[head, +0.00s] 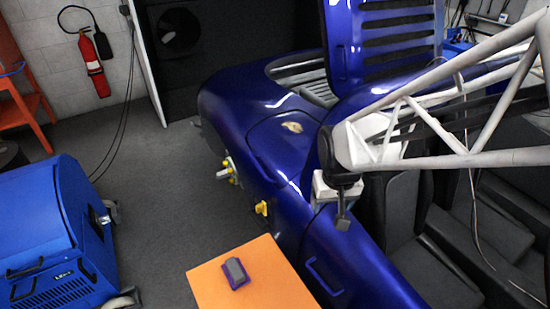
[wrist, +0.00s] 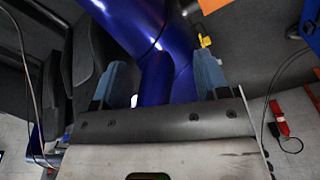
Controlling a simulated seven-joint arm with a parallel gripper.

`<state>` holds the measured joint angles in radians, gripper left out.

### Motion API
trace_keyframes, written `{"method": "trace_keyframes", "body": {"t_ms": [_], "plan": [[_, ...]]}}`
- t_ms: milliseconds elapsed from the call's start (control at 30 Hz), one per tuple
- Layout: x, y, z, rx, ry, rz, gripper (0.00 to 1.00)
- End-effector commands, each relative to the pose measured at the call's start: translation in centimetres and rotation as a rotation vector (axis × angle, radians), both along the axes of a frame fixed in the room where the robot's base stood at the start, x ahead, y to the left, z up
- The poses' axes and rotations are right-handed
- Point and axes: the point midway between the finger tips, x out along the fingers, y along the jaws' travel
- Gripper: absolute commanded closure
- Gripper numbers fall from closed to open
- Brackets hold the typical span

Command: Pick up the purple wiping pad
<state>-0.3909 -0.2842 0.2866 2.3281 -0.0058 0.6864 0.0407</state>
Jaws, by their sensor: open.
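The wiping pad (head: 235,273) is a small purple block with a grey upper part. It lies on the orange tabletop (head: 275,290) at the bottom of the head view. My gripper (head: 342,222) is above and to the right of the pad in the head view, in front of the blue car's side and well apart from the pad. In the wrist view my gripper (wrist: 162,66) shows two blue-grey fingers spread wide with nothing between them. A corner of the orange tabletop (wrist: 213,5) shows at the top of the wrist view. The pad is not visible there.
The blue car (head: 265,145) with raised panel and dark seats fills the middle and right. Yellow-tipped fittings (head: 229,170) stick out from its side. A blue machine (head: 55,235) stands at left. A red extinguisher (head: 101,75) hangs on the back wall. Grey floor (head: 165,195) lies clear between.

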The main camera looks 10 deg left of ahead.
Motion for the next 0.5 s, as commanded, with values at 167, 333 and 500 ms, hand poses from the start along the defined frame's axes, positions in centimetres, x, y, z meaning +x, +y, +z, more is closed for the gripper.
{"method": "trace_keyframes", "body": {"t_ms": [167, 333, 500], "plan": [[0.8, 4.7, -3.8, -0.010, 0.024, 0.078, 0.32], [0.9, 9.0, -7.5, -0.019, 0.042, 0.147, 0.32], [0.3, 13.3, -11.6, -0.030, 0.060, 0.216, 0.32]]}}
